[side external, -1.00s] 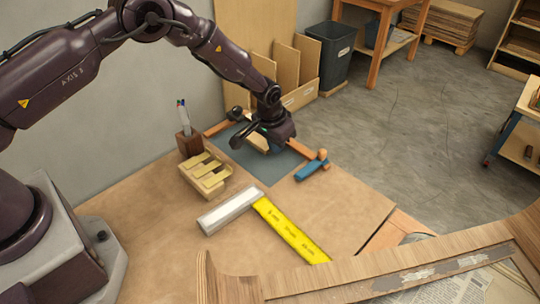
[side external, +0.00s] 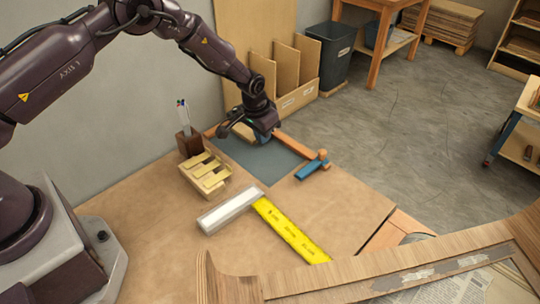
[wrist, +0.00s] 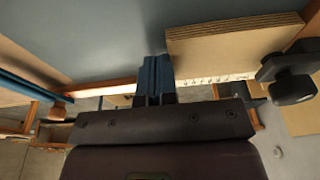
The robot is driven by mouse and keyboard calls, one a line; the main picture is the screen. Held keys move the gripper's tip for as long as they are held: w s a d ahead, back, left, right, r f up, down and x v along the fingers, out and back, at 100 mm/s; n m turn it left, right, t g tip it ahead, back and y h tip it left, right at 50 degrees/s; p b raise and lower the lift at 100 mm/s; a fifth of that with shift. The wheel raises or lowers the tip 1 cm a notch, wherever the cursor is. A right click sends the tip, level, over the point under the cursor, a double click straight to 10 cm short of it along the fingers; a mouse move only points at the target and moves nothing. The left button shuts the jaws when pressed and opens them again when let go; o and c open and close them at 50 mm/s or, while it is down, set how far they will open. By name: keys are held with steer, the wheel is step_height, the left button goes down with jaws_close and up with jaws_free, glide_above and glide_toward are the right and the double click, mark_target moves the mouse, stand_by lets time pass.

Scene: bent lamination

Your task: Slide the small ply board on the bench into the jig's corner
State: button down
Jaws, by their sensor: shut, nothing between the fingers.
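The small ply board (wrist: 222,46) shows in the wrist view, pale with layered edges, lying on the blue-grey mat (side external: 262,165). Its right end is close to the jig's side fence (wrist: 312,20) and a dark clamp knob (wrist: 292,86). Whether it touches either fence cannot be told. My gripper (wrist: 156,62) has its blue fingers shut and empty, beside the board's left end. They look very close to it; contact is unclear. In the side external view my gripper (side external: 262,139) is low over the mat's far part and hides most of the board.
The jig's wooden back fence (side external: 292,143) runs along the mat's far side. A blue clamp (side external: 312,168) sits at its right end.

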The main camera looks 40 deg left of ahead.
steer(key=shift+a, duration=0.4)
steer(key=shift+d, duration=0.15)
steer(key=shift+d, duration=0.45)
steer(key=shift+r, duration=0.15)
step_height(320, 180, up, 7)
